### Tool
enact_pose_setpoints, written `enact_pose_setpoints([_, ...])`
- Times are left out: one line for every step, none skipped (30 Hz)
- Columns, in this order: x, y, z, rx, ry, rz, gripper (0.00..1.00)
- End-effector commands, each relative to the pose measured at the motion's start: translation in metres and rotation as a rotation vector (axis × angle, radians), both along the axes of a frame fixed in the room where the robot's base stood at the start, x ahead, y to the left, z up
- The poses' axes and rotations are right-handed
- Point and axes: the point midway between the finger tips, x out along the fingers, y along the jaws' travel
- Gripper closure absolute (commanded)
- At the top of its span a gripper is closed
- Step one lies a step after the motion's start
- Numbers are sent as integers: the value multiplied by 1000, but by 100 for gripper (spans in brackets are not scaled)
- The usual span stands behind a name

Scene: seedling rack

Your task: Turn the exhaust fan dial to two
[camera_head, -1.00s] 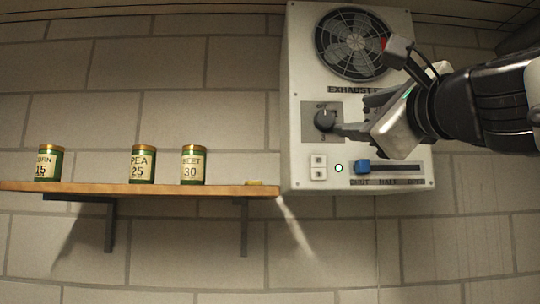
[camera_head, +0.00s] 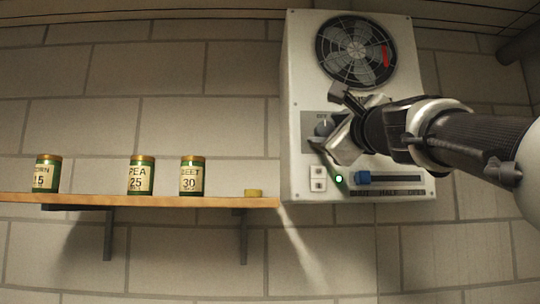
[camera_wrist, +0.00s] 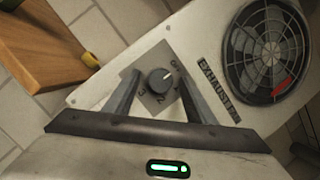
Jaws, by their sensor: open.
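The exhaust fan dial (camera_head: 323,127) is a round dark knob on a grey plate on the front of a white box. In the wrist view, the dial (camera_wrist: 160,82) has marks around its edge, and its small white pointer mark faces the OFF side. My gripper (camera_head: 327,119) is open in front of the dial, one finger above it and one below in the head view. In the wrist view, the fingers of my gripper (camera_wrist: 160,73) stand apart on either side of the dial with gaps. I cannot tell whether the tips reach the knob's depth.
The fan grille (camera_head: 356,50) with a red strip is above the dial. Below are a white switch (camera_head: 318,178), a green lamp (camera_head: 338,179) and a blue slider (camera_head: 363,177). A wooden shelf (camera_head: 90,200) at left holds several cans and a small yellow piece (camera_head: 253,193).

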Motion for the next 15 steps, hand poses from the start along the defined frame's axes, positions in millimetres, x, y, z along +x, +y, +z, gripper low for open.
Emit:
enact_pose_setpoints([0, 0, 0, 0, 0, 0, 50])
enact_pose_setpoints([0, 0, 0, 0, 0, 0, 55])
enact_pose_setpoints([0, 0, 0, 0, 0, 0, 62])
enact_pose_setpoints([0, 0, 0, 0, 0, 0, 67])
enact_pose_setpoints([0, 0, 0, 0, 0, 0, 72])
enact_pose_setpoints([0, 0, 0, 0, 0, 0, 79])
enact_pose_setpoints([0, 0, 0, 0, 0, 0, 84])
enact_pose_setpoints([0, 0, 0, 0, 0, 0, 89])
enact_pose_setpoints([0, 0, 0, 0, 0, 0, 91])
enact_pose_setpoints([0, 0, 0, 0, 0, 0, 91])
enact_pose_setpoints([0, 0, 0, 0, 0, 0, 91])
enact_pose_setpoints([0, 0, 0, 2, 0, 0, 91])
enact_pose_setpoints([0, 0, 0, 5, 0, 1, 91])
enact_pose_setpoints([0, 0, 0, 9, 0, 0, 91])
enact_pose_setpoints([0, 0, 0, 15, 0, 0, 91])
